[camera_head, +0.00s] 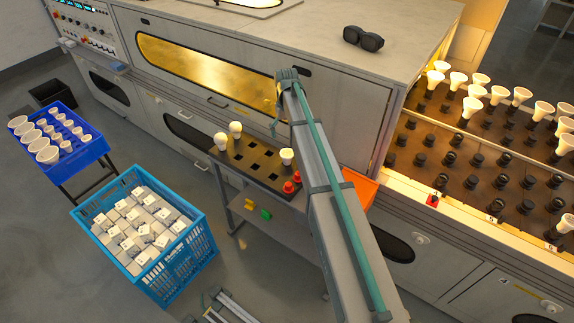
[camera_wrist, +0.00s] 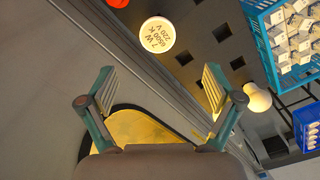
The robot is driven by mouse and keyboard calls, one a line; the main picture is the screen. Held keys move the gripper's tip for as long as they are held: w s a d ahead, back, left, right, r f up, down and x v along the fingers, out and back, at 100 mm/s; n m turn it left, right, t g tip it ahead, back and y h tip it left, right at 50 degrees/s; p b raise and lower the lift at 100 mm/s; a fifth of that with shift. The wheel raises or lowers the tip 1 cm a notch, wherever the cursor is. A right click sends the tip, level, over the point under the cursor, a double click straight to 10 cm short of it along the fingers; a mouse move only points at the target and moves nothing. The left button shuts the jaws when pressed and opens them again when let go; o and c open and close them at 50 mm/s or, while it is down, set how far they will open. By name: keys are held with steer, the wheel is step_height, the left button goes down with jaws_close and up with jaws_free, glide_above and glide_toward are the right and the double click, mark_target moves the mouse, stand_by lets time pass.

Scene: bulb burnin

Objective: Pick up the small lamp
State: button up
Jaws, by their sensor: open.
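Three pale lamps stand in a dark slotted tray (camera_head: 247,163): one at the right (camera_head: 287,156), one at the back left (camera_head: 235,129) and one at the front left (camera_head: 221,141). I cannot tell which is the small lamp. In the wrist view the right one (camera_wrist: 157,34) shows its round face, marked 7 W, 6500 K, 220 V. The front left one (camera_wrist: 257,97) lies right of my gripper (camera_wrist: 158,76); the back left one is partly hidden behind the right finger. My gripper is open and empty, apart from the lamps. The head view mostly hides it behind my arm.
Red caps (camera_head: 290,187) stand by the tray's right end. A long grey cabinet with a yellow window (camera_head: 200,70) borders the tray's back. A blue crate of boxes (camera_head: 190,263) and a blue bin of lamps (camera_head: 88,155) stand left. A lit rack of lamps (camera_head: 420,160) stands right.

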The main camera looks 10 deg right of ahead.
step_height(320, 180, down, 2)
glide_above(287, 153)
step_height(287, 153, down, 5)
steer(key=shift+a+f+p, duration=0.1)
steer(key=shift+a+p, duration=0.05)
steer(key=shift+p, duration=0.2)
steer(key=shift+d+f+p, duration=0.2)
steer(key=shift+f+p, duration=1)
steer(key=shift+f, duration=1.5)
steer(key=shift+c, duration=0.2)
steer(key=c, duration=1.2)
steer(key=shift+r, duration=0.1)
